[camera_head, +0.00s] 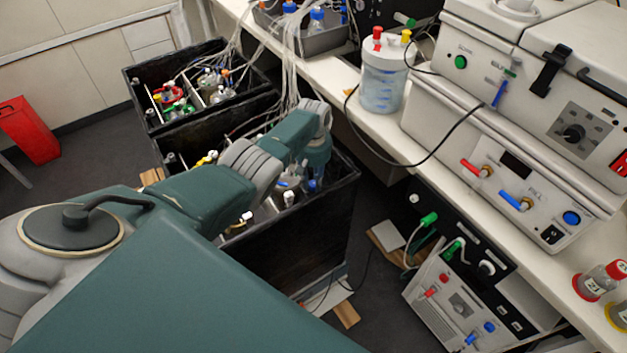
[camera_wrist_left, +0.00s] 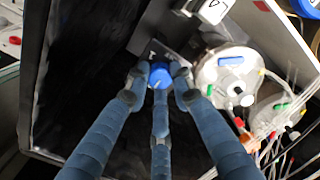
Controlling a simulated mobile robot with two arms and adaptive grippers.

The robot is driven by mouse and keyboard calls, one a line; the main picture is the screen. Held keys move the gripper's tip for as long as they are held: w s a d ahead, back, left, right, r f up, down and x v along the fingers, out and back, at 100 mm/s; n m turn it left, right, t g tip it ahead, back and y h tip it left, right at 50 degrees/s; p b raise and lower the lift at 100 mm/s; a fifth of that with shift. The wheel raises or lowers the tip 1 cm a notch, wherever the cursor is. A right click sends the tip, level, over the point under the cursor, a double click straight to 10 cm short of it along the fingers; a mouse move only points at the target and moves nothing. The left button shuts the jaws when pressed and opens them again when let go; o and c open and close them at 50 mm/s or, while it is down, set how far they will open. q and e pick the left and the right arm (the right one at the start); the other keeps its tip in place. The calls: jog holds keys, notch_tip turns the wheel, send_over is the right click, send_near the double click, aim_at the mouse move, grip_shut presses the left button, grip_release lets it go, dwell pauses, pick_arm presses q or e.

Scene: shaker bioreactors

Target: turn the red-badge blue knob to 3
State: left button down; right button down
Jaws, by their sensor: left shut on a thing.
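The blue knob (camera_wrist_left: 160,74) shows in the left wrist view, with a white pointer line on its face. It sits on a dark panel at the edge of a black-walled box. My left gripper (camera_wrist_left: 157,82) has its three blue-grey fingers closed around the knob. I cannot make out a red badge or the numbers around the knob. In the head view my left arm reaches into the black box, and the gripper (camera_head: 314,172) is mostly hidden by the wrist and the box. My right gripper is not in view.
The black box (camera_head: 290,245) has high walls close around my left wrist. A round white-lidded vessel (camera_wrist_left: 226,75) stands right of the knob. Several tubes (camera_head: 290,60) run from the box to the bench. White instruments (camera_head: 480,170) and a clear bottle (camera_head: 384,85) stand on the bench.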

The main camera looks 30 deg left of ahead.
aim_at(313, 184)
pick_arm(q)
jog(key=shift+s, duration=0.1)
dwell(0.3)
jog(key=c, duration=1.5)
grip_release()
jog(key=shift+r, duration=0.65)
notch_tip(313, 184, up, 11)
jog(key=shift+f, duration=0.1)
jog(key=shift+f, duration=0.1)
